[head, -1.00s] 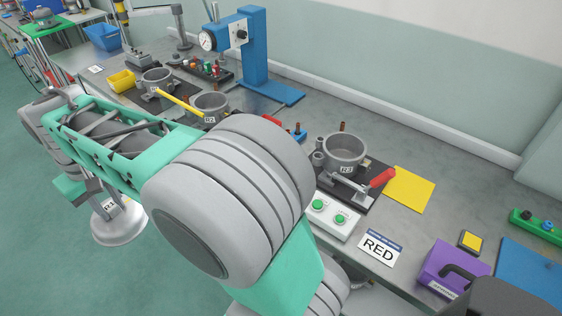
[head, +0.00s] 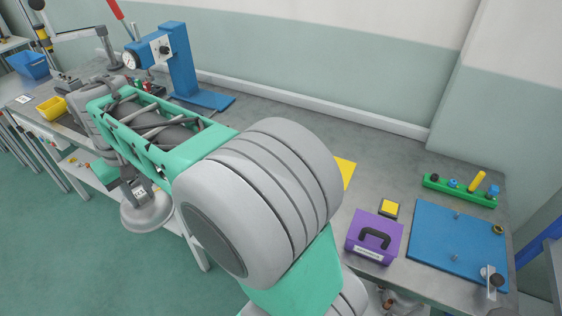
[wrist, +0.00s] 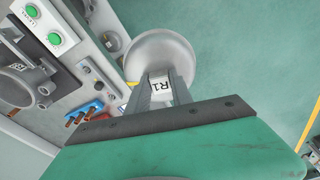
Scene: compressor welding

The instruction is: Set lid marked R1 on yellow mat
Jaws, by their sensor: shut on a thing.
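The lid marked R1 is a light grey, round dome with a white label; it hangs at the left in the head view (head: 148,214), beside the bench's front edge and above the floor. In the wrist view the lid (wrist: 162,52) is at the top middle. My gripper (wrist: 160,88) is shut on the lid at its labelled top part; in the head view the gripper (head: 136,188) is small and partly hidden by my arm. The yellow mat (head: 346,171) lies on the bench, mostly hidden behind my arm.
A purple toolbox (head: 374,238), a yellow-topped block (head: 389,208), a blue board (head: 455,240) and a green rack (head: 450,190) stand on the right of the bench. A blue press (head: 180,65) is at the back. A white button box (wrist: 45,25) shows in the wrist view.

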